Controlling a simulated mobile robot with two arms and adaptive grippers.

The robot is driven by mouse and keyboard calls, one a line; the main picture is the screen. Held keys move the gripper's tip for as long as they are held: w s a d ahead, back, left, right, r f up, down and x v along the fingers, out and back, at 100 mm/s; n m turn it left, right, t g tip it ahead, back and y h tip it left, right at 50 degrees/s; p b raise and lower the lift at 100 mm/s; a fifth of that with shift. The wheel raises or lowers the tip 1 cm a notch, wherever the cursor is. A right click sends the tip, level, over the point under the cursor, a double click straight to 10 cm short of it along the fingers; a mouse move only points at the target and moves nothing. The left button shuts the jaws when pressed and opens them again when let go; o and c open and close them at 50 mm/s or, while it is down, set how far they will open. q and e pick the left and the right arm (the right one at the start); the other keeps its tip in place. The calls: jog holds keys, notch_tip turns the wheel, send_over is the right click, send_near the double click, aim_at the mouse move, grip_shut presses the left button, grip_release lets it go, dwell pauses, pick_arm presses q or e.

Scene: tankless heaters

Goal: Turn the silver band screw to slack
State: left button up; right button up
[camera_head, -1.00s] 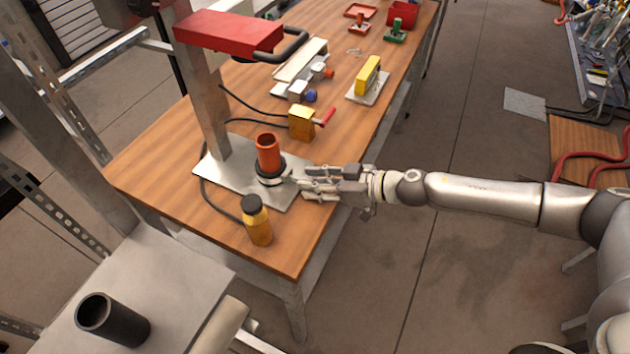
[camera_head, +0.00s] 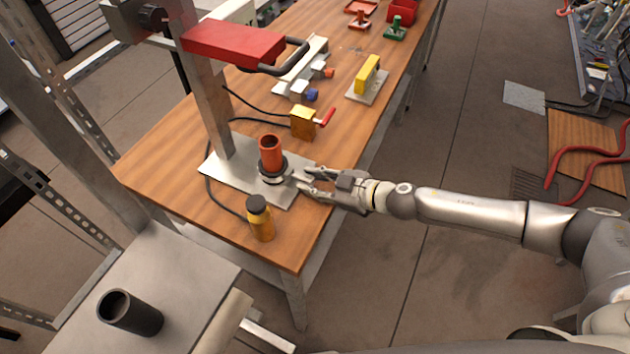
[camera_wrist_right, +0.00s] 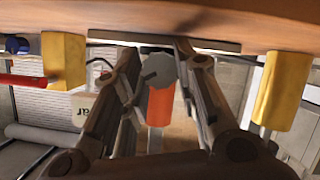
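An orange-red tube (camera_head: 269,151) stands upright on a metal base plate (camera_head: 232,172), with a dark collar and a silver band (camera_head: 272,180) around its foot. The tube also shows in the right wrist view (camera_wrist_right: 160,107), where the picture is upside down. A grey faceted screw head (camera_wrist_right: 160,70) with a small dark pin shows there between the fingers. My right gripper (camera_head: 303,179) is open beside the band, its fingertips to the right of the tube. In the wrist view its fingers (camera_wrist_right: 155,85) stand on either side of the screw head with gaps. My left gripper is not in view.
A metal post with a red arm (camera_head: 233,43) rises behind the tube. A yellow block with a red lever (camera_head: 304,122) stands farther back. The wooden bench's (camera_head: 290,240) right edge lies below my right arm.

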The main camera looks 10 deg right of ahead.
jog(key=o, duration=0.4)
